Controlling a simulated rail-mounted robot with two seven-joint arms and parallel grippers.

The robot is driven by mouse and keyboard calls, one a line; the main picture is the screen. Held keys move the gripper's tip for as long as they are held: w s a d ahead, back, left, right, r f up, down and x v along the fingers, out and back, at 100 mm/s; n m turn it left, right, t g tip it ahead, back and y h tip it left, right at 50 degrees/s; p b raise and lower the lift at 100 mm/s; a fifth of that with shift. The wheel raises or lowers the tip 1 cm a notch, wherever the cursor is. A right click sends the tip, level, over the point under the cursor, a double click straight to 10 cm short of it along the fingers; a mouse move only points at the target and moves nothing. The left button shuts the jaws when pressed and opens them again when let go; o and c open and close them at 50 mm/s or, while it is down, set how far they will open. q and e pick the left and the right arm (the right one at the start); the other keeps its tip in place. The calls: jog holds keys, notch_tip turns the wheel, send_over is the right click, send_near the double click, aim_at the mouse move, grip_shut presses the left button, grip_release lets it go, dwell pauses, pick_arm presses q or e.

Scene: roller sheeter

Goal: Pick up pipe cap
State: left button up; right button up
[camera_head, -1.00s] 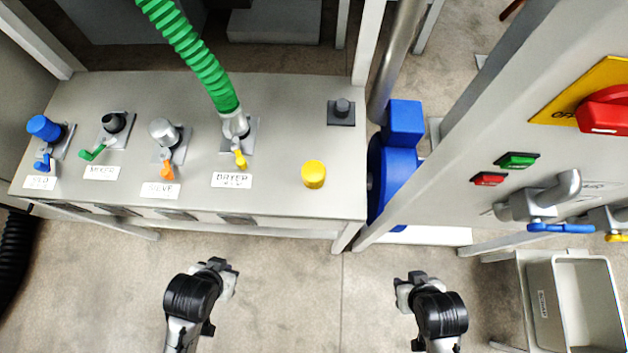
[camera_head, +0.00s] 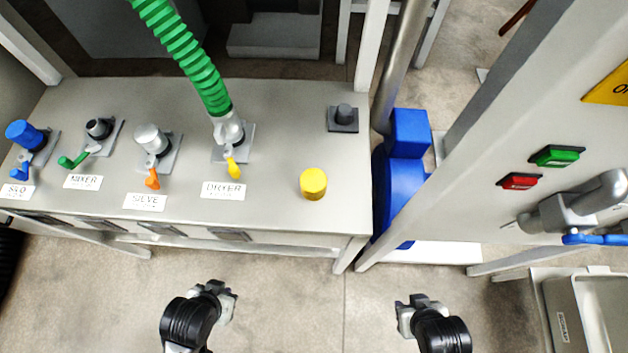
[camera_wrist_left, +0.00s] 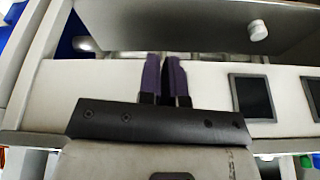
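A yellow cap (camera_head: 313,183) stands alone on the front right of the grey table (camera_head: 270,200) in the head view. I take it for the pipe cap. My left gripper (camera_head: 222,290) is in front of the table, below and to the left of the cap, touching nothing. In the left wrist view its two purple fingers (camera_wrist_left: 164,80) lie close together with a narrow dark gap; nothing shows held. My right gripper (camera_head: 408,304) is in front of the table to the right, away from the cap. Its fingers are too small to read.
Valve ports labelled silo, mixer, sieve and dryer line the table's left; a green hose (camera_head: 185,60) joins the dryer port. A dark fitting (camera_head: 343,117) sits behind the cap. A blue machine (camera_head: 402,180) and a panel (camera_head: 500,180) stand right. Floor before the table is clear.

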pick_arm(q)
jog(key=o, duration=1.6)
jog(key=shift+c, duration=0.2)
